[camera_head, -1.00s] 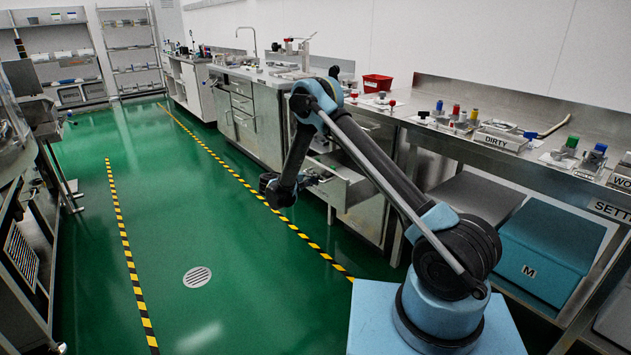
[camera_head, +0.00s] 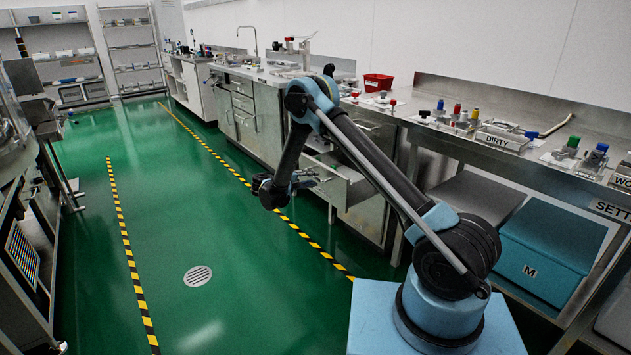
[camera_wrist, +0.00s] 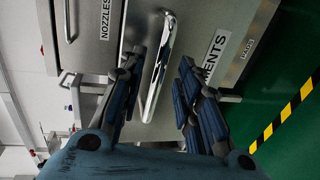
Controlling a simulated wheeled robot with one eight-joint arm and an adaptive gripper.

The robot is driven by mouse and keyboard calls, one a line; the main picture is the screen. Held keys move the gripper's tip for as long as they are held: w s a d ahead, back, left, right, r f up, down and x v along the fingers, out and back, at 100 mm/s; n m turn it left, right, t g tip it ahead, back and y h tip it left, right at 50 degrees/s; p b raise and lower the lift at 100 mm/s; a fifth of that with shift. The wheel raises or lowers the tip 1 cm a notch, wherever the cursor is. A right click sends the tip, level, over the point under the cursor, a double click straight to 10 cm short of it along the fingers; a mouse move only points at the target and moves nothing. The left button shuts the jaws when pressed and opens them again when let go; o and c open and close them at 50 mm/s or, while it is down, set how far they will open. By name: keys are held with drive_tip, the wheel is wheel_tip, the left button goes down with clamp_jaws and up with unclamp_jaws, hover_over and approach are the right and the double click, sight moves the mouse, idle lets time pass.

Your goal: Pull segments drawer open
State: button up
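The segments drawer (camera_head: 352,190) stands pulled out from the steel cabinet in the head view, its inside partly showing. In the wrist view its grey front (camera_wrist: 205,30) carries a label of which "MENTS" is readable. Its shiny bar handle (camera_wrist: 157,75) lies between the fingers. My gripper (camera_wrist: 161,58) is open, with one dark blue finger on each side of the handle and a gap visible on the right. In the head view my gripper (camera_head: 318,178) is small, just left of the drawer front.
A second drawer front (camera_wrist: 95,30) labelled "NOZZLES" sits beside it in the wrist view. The steel worktop (camera_head: 440,125) holds valves and a "DIRTY" tray (camera_head: 500,138). A blue bin (camera_head: 550,245) stands under it. Green floor (camera_head: 200,220) left of the drawer is clear.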

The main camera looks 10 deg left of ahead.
drive_tip(key=v, duration=0.8)
drive_tip(key=shift+s+a, duration=0.2)
drive_tip(key=shift+s, duration=0.05)
drive_tip(key=d+r+m+g+y, duration=0.1)
drive_tip(key=d+r+g, duration=0.2)
drive_tip(key=d+r, duration=0.8)
drive_tip(key=d+r+m+g+y, duration=0.1)
drive_tip(key=d+r+g, duration=0.1)
drive_tip(key=d+r, duration=0.95)
drive_tip(key=s+d+m+g+y, duration=0.1)
drive_tip(key=s+d, duration=0.2)
drive_tip(key=d, duration=0.4)
drive_tip(key=s+d+m+g, duration=0.1)
drive_tip(key=s+d, duration=0.2)
drive_tip(key=d, duration=0.3)
drive_tip(key=s+d+m+g+y, duration=0.1)
drive_tip(key=s+d+y, duration=0.1)
drive_tip(key=s+d, duration=0.55)
drive_tip(key=s+d+m+g+y, duration=0.15)
drive_tip(key=s+d, duration=0.35)
drive_tip(key=s, duration=0.6)
drive_tip(key=s+f+m+y, duration=0.1)
drive_tip(key=s+f, duration=0.3)
drive_tip(key=s, duration=0.4)
drive_tip(key=s+f+m+y, duration=0.2)
drive_tip(key=s+f+y, duration=0.1)
drive_tip(key=s, duration=0.5)
drive_tip(key=shift+d+f, duration=0.15)
drive_tip(key=shift+f, duration=0.3)
